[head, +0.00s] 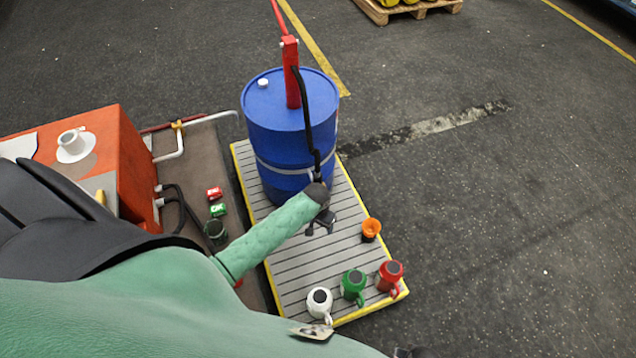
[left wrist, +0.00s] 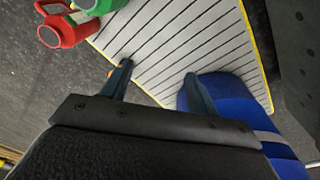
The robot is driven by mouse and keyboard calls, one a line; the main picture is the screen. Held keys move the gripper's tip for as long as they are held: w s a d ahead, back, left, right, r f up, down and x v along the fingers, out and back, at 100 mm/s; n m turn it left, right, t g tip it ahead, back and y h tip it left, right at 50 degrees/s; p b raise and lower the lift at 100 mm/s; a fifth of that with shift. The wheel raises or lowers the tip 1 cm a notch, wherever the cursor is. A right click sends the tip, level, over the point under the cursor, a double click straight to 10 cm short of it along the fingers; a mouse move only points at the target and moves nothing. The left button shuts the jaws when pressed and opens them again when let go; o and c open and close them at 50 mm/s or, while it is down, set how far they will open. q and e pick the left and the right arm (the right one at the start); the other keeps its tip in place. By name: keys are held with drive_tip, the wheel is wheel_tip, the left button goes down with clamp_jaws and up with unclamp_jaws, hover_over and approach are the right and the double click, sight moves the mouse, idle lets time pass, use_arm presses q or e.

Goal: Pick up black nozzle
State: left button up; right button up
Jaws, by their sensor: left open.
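A black hose (head: 307,120) hangs from the red pump (head: 291,75) on top of the blue drum (head: 275,105). Its lower end runs down the drum's front to my left wrist, where a nozzle cannot be made out clearly. My left gripper (head: 320,226) is over the grated pallet, just in front of the drum. In the left wrist view its two fingers (left wrist: 158,82) are apart with nothing between them. The blue drum (left wrist: 232,97) shows beside the right finger there. No nozzle shows in that view. My right gripper is not in view.
The grated pallet (head: 290,268) has a yellow edge. White (head: 320,303), green (head: 353,287) and red (head: 390,275) jugs stand at its front, with an orange funnel (head: 371,229) behind them. An orange cabinet (head: 125,165) stands left. The floor to the right is clear.

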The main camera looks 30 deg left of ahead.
use_arm(q)
wheel_tip(320, 180, up, 11)
drive_tip(key=n, duration=0.2)
hover_over(318, 176)
drive_tip(key=a, duration=0.1)
drive_tip(key=shift+g+y, duration=0.3)
drive_tip(key=shift+w+f, duration=0.1)
drive_tip(key=shift+w, duration=0.1)
drive_tip(key=shift+f+p, duration=0.35)
drive_tip(key=shift+f, duration=0.7)
drive_tip(key=shift+f+p, duration=0.3)
drive_tip(key=f, duration=0.1)
drive_tip(key=f+p, duration=0.1)
drive_tip(key=f, duration=0.1)
drive_tip(key=shift+w+d+f, duration=0.15)
drive_tip(key=shift+w+f, duration=0.15)
drive_tip(key=shift+f, duration=0.55)
drive_tip(key=c, duration=1.3)
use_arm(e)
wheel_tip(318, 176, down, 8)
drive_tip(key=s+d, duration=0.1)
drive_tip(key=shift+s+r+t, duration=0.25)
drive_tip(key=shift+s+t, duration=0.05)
